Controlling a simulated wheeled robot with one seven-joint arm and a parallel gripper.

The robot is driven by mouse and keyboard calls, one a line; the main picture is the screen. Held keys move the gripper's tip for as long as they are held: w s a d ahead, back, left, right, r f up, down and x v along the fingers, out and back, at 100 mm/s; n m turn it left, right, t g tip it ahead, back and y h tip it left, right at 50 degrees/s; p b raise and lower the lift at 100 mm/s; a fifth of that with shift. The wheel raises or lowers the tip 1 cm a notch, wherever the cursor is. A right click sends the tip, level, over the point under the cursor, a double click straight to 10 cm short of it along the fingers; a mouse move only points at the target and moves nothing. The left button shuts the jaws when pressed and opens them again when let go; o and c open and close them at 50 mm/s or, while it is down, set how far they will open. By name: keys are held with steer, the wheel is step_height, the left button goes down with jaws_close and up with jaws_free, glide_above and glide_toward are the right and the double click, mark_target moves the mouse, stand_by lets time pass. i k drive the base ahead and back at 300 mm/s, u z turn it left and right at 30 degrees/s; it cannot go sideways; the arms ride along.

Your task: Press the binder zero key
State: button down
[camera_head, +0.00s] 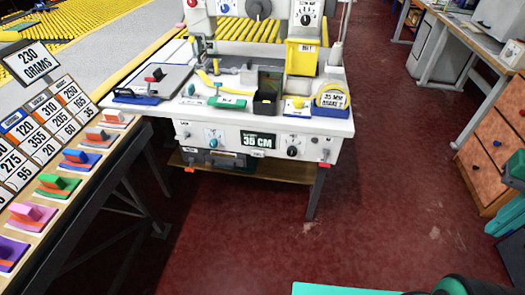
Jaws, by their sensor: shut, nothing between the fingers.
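The binder (235,125) is a white bench machine standing ahead of me, left of centre. Its front panel has a dark display (258,142) that seems to read 30 CM, above a small label too small to read. A teal knob (213,142) is left of the display and a black knob (292,152) is right of it. Small controls sit at the panel's left end (186,134) and right end (325,155). I cannot tell which control is the zero key. My gripper is not in view.
A long table (60,245) with coloured clamps and number cards runs along the left. A yellow bin (302,57) and tape roll (332,97) are on the binder. A wooden drawer cabinet (490,150) stands at right. The dark red floor (385,190) between is clear.

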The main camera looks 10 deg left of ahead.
mark_target(254, 153)
steer(key=i, duration=0.95)
steer(key=u, duration=0.05)
